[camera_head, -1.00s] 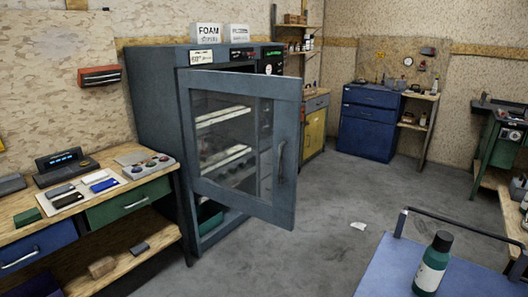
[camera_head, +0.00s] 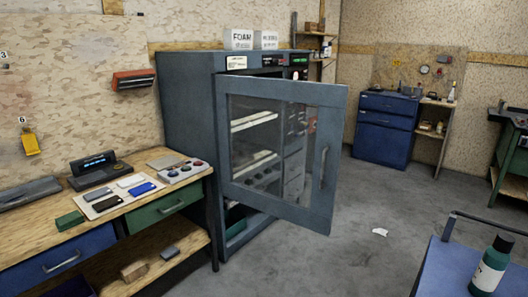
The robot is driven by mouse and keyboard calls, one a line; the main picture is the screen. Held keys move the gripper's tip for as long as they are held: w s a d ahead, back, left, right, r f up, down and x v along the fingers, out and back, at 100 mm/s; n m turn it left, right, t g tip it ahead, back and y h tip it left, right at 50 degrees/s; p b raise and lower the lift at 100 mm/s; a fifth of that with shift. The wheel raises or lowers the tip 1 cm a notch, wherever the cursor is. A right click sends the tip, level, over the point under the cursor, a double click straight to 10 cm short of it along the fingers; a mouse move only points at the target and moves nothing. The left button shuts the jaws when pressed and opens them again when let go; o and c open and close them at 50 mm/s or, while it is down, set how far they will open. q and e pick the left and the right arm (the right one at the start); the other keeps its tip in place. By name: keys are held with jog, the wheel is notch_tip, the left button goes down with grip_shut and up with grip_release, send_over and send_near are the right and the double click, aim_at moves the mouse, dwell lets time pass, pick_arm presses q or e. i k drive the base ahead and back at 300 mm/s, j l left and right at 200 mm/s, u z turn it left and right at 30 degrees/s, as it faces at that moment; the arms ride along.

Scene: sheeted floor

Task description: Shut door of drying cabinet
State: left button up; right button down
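The drying cabinet (camera_head: 187,120) is a tall grey-blue cabinet against the wooden wall, left of the middle. Its door (camera_head: 335,130) has a grey frame with a large glass pane and stands open, swung out from the left side toward the room. A vertical handle (camera_head: 323,167) sits on the door's free right edge. Wire shelves (camera_head: 253,120) show through the glass. Part of the inside is hidden behind the door frame. Neither of my grippers is in view.
A workbench (camera_head: 100,225) with drawers stands close to the cabinet's left. A blue cart (camera_head: 440,265) with a green bottle (camera_head: 491,265) is at bottom right. A white scrap (camera_head: 380,232) lies on the floor. Grey floor right of the door is mostly free.

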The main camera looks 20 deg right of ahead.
aim_at(331, 98)
jog(key=i+j, duration=0.2)
jog(key=i, duration=0.3)
jog(key=i+j, duration=0.15)
jog(key=i, duration=0.3)
jog(key=z, duration=0.05)
